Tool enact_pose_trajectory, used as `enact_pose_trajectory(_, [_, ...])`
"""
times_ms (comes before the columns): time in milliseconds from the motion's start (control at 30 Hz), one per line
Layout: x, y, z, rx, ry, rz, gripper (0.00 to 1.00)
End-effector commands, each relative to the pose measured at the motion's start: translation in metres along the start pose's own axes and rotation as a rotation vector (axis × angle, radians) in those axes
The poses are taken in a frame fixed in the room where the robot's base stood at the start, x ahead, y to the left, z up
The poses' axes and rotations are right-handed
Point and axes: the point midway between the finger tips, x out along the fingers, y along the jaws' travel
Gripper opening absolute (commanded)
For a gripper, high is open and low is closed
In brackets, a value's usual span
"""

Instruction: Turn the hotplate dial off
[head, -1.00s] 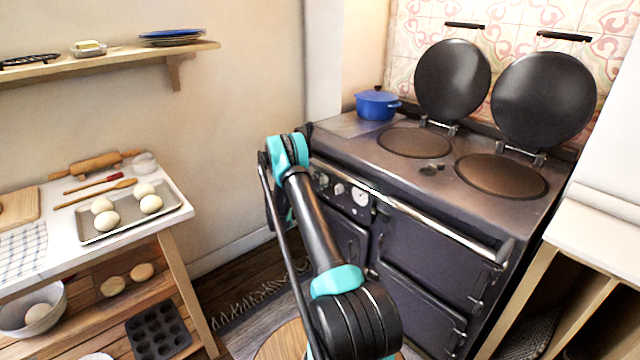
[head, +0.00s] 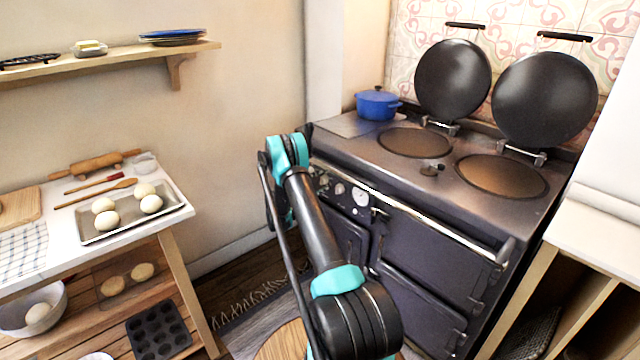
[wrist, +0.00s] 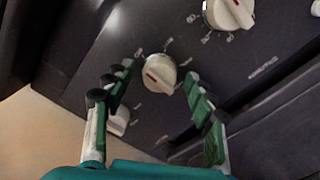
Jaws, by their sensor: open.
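A cream dial (wrist: 159,74) with a red mark sits on the dark front panel of the stove. In the wrist view my gripper (wrist: 154,90) is open, with one finger on each side of this dial and gaps between. A second cream dial (wrist: 228,12) with a red mark is at the upper right, and another pale knob (wrist: 118,121) is partly hidden behind the left finger.
A metal rail (head: 430,215) runs along the stove front. The hotplates (head: 414,142) are uncovered, with both round lids (head: 453,80) raised. A blue pot (head: 377,105) stands at the back left corner. A table with a dough tray (head: 130,222) is at left.

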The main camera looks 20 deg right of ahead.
Motion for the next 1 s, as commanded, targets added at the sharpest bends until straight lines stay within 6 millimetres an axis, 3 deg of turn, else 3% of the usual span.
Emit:
enact_pose_trajectory(267, [-0.01, 0.0, 0.0, 0.0, 0.001, 0.001, 0.55])
enact_pose_trajectory(700, [-0.093, 0.0, -0.001, 0.0, 0.002, 0.002, 0.55])
enact_pose_trajectory(1000, [-0.119, 0.0, 0.0, 0.0, 0.0, 0.0, 0.55])
